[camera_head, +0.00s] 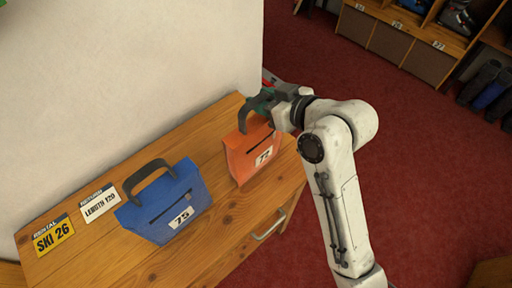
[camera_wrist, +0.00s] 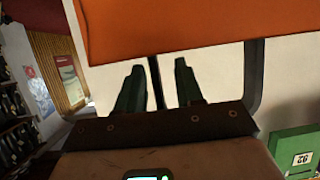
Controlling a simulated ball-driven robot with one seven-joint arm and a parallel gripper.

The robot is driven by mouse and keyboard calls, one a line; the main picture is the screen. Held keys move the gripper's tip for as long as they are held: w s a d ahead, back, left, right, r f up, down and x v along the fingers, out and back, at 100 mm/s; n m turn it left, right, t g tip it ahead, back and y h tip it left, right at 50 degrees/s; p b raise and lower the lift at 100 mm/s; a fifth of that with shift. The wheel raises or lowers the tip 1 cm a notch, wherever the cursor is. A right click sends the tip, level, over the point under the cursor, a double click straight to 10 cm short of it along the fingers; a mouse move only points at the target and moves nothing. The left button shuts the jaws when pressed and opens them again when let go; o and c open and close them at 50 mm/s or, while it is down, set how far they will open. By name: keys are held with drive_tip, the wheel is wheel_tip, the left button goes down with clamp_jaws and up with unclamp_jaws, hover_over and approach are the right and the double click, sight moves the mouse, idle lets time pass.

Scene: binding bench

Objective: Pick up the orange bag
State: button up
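The orange bag (camera_head: 252,151) stands upright on the wooden bench top, with a "72" label on its front and a dark handle (camera_head: 250,111) on top. My gripper (camera_head: 268,101) is at the handle, above the bag's right side. In the wrist view the orange bag (camera_wrist: 190,30) fills the top, and its dark handle (camera_wrist: 252,75) hangs down on the right. My gripper (camera_wrist: 158,88) has its two dark fingers apart there. A dark upright bar of the handle shows between them, with a gap on one side. The fingertips are partly hidden in the head view.
A blue bag (camera_head: 164,203) with a "75" label stands left of the orange one. A white wall (camera_head: 120,70) rises behind. A green box (camera_wrist: 300,152) shows in the wrist view.

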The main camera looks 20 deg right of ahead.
drive_tip(key=shift+c, duration=0.3)
clamp_jaws()
drive_tip(key=shift+r, duration=0.1)
idle(0.9)
